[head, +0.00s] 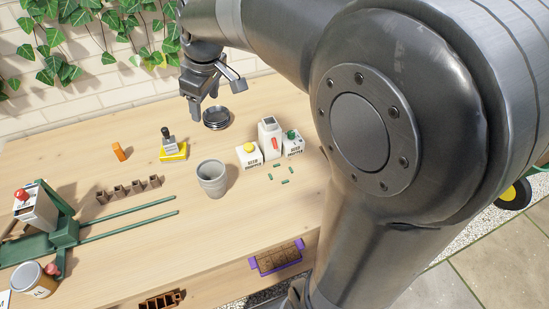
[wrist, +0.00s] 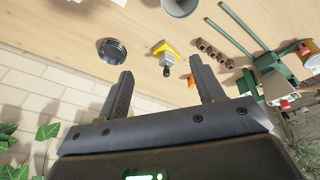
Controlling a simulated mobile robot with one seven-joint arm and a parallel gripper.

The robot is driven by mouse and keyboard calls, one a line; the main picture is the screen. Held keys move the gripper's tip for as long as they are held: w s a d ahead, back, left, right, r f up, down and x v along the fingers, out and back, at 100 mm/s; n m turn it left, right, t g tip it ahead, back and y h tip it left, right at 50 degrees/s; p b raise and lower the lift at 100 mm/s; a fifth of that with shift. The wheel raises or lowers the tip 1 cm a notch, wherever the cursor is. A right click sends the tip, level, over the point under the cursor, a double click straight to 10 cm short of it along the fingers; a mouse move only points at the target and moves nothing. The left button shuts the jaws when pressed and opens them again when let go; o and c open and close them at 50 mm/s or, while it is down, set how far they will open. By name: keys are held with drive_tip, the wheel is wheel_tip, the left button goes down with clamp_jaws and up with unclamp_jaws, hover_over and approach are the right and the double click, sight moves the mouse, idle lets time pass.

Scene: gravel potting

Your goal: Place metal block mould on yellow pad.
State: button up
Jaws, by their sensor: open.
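The metal block mould (head: 169,145), a small grey block with a black knob on top, stands upright on the yellow pad (head: 174,155) toward the back of the bench. In the wrist view the mould (wrist: 169,59) shows against the yellow pad (wrist: 161,46), between and beyond my fingers. My gripper (head: 203,108) is above the back of the bench, to the right of the mould and apart from it. Its two fingers (wrist: 160,72) are spread wide, with nothing between them.
A grey pot (head: 212,178), white boxes (head: 248,154) and a taller white carton (head: 270,137) stand to the right. An orange item (head: 119,152) and brown blocks (head: 128,190) lie left. The bench between is clear.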

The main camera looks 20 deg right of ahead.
drive_tip(key=s+d+m+t, duration=0.1)
drive_tip(key=s+d+m, duration=0.1)
drive_tip(key=s, duration=0.5)
drive_tip(key=s+d+m, duration=0.3)
drive_tip(key=s+m, duration=0.1)
drive_tip(key=s, duration=0.3)
drive_tip(key=s+d+f+m+t+h, duration=0.1)
drive_tip(key=s+d+m, duration=0.2)
drive_tip(key=s, duration=0.4)
drive_tip(key=shift+s+t, duration=0.2)
drive_tip(key=shift+t, duration=0.1)
